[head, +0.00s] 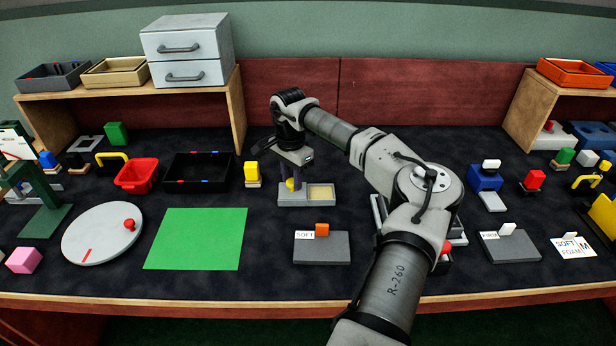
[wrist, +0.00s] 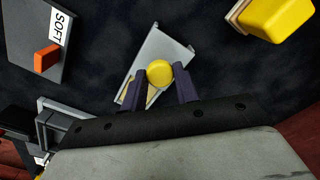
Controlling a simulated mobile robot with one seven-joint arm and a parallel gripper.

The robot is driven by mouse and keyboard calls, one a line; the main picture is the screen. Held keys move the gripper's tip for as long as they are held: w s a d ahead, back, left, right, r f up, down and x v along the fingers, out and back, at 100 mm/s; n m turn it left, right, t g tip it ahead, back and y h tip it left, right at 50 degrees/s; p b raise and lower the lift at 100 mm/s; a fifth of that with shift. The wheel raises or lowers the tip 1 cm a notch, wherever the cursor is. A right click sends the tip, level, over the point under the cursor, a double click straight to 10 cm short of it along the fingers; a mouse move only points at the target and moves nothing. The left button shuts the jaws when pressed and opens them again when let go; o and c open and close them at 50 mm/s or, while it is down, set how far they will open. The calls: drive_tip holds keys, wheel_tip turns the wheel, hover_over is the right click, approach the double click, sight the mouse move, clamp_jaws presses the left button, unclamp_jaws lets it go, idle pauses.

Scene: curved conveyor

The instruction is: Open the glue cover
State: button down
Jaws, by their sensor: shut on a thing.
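The glue box is a low grey box (head: 308,202) near the middle of the table, below my gripper. Its right part shows a bare beige surface (head: 321,192) in the head view. A round yellow knob (wrist: 160,73) stands on the grey cover (wrist: 163,48), and a strip of the beige surface shows below it in the wrist view. The knob also shows at the left part of the box in the head view (head: 291,184). My gripper (wrist: 159,84) points down with its dark fingers on both sides of the knob, shut on it. The finger contact is partly hidden.
A yellow block on a wooden base (head: 251,174) stands just left of the box. A grey SOFT pad with an orange tab (head: 322,247) lies in front. A green mat (head: 196,238) and black tray (head: 197,172) are further left. My arm hides the table to the right.

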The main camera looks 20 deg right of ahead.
sight(292, 181)
drive_tip(key=c, duration=1.1)
unclamp_jaws()
drive_tip(key=shift+o, duration=0.2)
drive_tip(key=shift+r, duration=0.1)
wheel_tip(292, 181, up, 14)
drive_tip(key=b, duration=0.1)
